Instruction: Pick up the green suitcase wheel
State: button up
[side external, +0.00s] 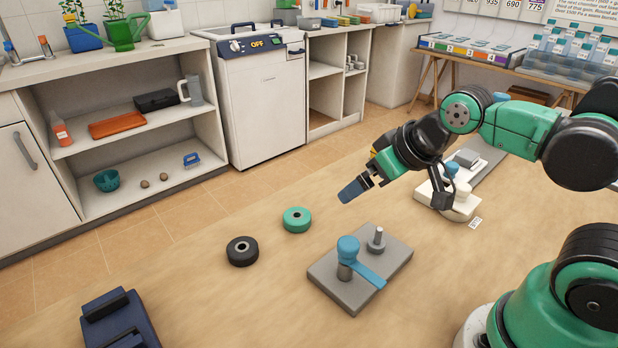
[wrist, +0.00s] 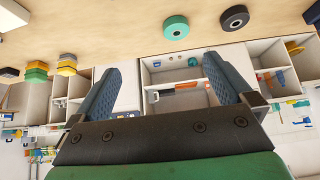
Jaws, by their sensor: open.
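The green suitcase wheel (side external: 297,219) lies flat on the wooden table in the side view, a teal ring with a dark hub. It also shows near the top of the wrist view (wrist: 175,27). A black wheel (side external: 242,251) lies to its left and nearer the side camera; in the wrist view the black wheel (wrist: 234,17) is to its right. My gripper (side external: 350,192) is above the table, to the right of the green wheel and apart from it. In the wrist view its two blue-grey fingers (wrist: 161,80) are spread with nothing between them.
A grey plate (side external: 325,284) with a blue-topped post, a blue strap and a metal peg stands in front of the wheels. A dark blue device (side external: 118,322) is at the lower left. A white device (side external: 462,208) sits at right. Table around the wheels is clear.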

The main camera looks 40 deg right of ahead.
jog(key=m+g, duration=0.4)
jog(key=g, duration=0.3)
send_over(297, 210)
jog(key=f, duration=0.7)
jog(key=shift+s+a+f, duration=0.1)
jog(key=shift+s+a, duration=0.2)
jog(key=shift+s, duration=0.1)
jog(key=shift+w+f+m, duration=0.1)
jog(key=shift+f+m, duration=0.2)
jog(key=shift+f, duration=2.75)
jog(key=shift+c, duration=0.2)
jog(key=c, duration=1.3)
